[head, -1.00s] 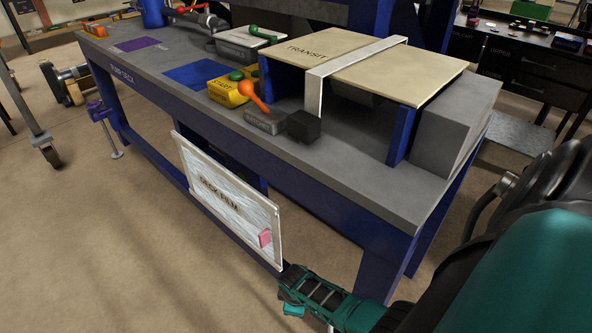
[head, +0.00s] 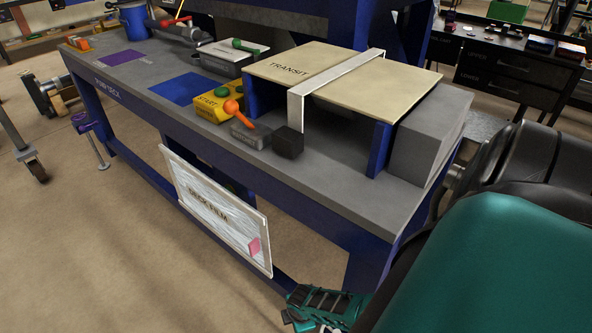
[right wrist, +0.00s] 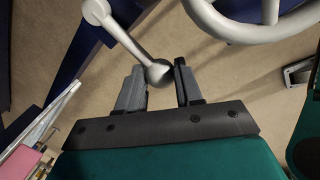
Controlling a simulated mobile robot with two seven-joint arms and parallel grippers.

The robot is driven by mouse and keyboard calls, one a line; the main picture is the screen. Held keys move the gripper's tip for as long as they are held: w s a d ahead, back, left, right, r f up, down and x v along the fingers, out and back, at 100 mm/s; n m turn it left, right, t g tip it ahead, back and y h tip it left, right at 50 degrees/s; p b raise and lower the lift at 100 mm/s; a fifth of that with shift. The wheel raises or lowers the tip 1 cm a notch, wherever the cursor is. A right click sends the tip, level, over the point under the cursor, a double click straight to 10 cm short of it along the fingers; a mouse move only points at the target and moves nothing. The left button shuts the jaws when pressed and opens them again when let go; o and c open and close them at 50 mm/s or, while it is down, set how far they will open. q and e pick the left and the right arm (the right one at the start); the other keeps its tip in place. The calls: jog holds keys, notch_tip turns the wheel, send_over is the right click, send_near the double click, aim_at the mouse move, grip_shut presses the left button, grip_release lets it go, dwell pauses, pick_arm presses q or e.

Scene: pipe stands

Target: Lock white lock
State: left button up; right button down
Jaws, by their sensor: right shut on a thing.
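In the right wrist view, a pale grey-white lever (right wrist: 128,43) runs from a rounded white hub (right wrist: 95,10) at the top left down to a darker ball end. My right gripper (right wrist: 160,80) is shut on this ball end, with a finger on each side of it. It is likely the white lock's handle, but no label shows. In the head view the lever cannot be made out, and my right fingertips are hidden. My left gripper is not in view.
A pale curved wheel rim (right wrist: 250,30) stands close by on the right. The blue-framed workbench (head: 350,190) carries a TRANSIT board (head: 385,85), a yellow START box (head: 215,105) and a black block (head: 288,142). A DECK FILM panel (head: 200,190) hangs on its front.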

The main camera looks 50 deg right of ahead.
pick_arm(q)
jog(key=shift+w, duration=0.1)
pick_arm(e)
jog(key=shift+s+f, duration=0.1)
jog(key=shift+s, duration=0.15)
jog(key=c, duration=1.1)
grip_release()
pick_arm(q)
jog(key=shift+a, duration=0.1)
pick_arm(e)
jog(key=o, duration=0.3)
jog(key=shift+w, duration=0.15)
jog(key=shift+o, duration=0.2)
